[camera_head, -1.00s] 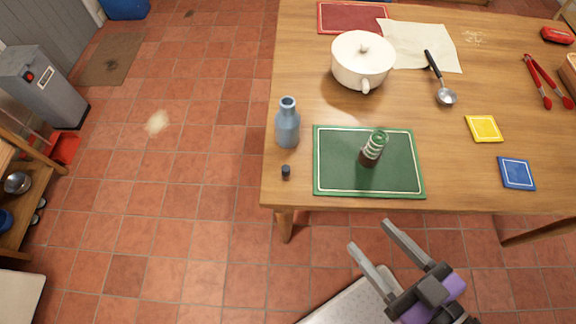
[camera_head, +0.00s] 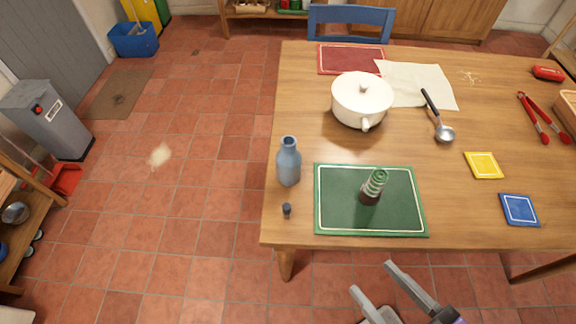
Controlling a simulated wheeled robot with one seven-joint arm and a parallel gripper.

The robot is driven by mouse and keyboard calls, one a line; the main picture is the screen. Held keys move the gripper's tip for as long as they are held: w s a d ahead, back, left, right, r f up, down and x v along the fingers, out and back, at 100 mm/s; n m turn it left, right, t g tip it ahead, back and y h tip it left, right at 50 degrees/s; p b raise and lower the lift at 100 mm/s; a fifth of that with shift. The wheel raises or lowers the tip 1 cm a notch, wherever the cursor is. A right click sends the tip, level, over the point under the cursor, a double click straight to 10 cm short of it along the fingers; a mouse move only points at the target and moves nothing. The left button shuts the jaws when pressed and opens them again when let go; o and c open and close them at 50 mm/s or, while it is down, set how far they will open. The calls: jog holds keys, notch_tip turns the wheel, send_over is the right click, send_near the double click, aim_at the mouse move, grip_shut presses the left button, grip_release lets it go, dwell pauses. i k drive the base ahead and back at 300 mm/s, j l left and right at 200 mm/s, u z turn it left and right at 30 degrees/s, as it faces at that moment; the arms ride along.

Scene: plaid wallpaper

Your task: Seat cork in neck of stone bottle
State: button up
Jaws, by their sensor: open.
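The stone bottle (camera_head: 289,165) is blue-grey and stands upright near the left edge of the table, its neck open at the top. A small dark cork (camera_head: 287,210) stands on the bare wood just in front of it, apart from the bottle. My gripper (camera_head: 372,278) is at the bottom of the view, in front of the table's front edge. Its two grey fingers are wide apart with nothing between them, and its body is partly cut off by the frame.
A green mat (camera_head: 335,215) right of the cork bears a dark bottle with a green-and-white top (camera_head: 374,186). A white lidded pot (camera_head: 361,101), ladle (camera_head: 437,118), yellow coaster (camera_head: 483,166), blue coaster (camera_head: 519,210) and red tongs (camera_head: 541,118) lie farther off. Bare wood surrounds the cork.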

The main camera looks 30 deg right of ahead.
aim_at(289, 158)
jog(key=k+j, duration=0.1)
jog(key=j, duration=0.5)
jog(key=k+j, duration=0.1)
jog(key=j, duration=0.55)
